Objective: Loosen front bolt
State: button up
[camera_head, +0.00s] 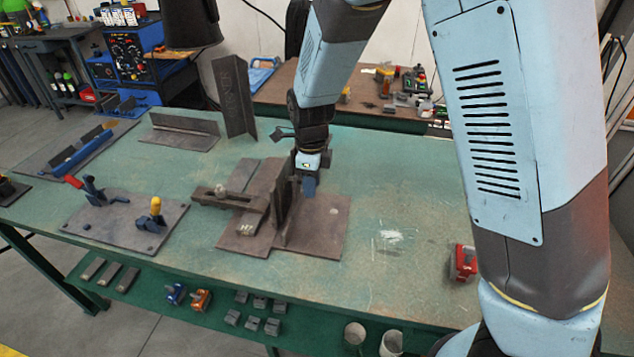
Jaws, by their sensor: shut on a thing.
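My gripper (309,187) is pointed down over the right side of the steel workpiece (322,222), close to its upright plate (286,205). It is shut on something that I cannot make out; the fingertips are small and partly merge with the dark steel. A slotted clamp bar (229,199) lies across the workpiece's left side, with a small stud or bolt head (221,190) on it. A small pale block (246,229) sits near the bar's front end. I cannot tell which piece is the front bolt.
A plate with red and yellow-handled toggle clamps (118,219) lies left on the green table (400,270). Angle steel (180,130) and a tall upright angle (234,97) stand behind. A red object (464,262) lies right. The table's right middle is mostly clear.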

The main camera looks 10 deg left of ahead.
jog(key=shift+t, duration=1.3)
jog(key=shift+f+t, duration=0.1)
jog(key=shift+t, duration=1.2)
jog(key=shift+t+h, duration=0.3)
jog(key=shift+t, duration=0.5)
jog(key=shift+s+t, duration=0.1)
jog(key=shift+t, duration=0.8)
jog(key=o, duration=0.6)
jog(key=shift+o, duration=0.2)
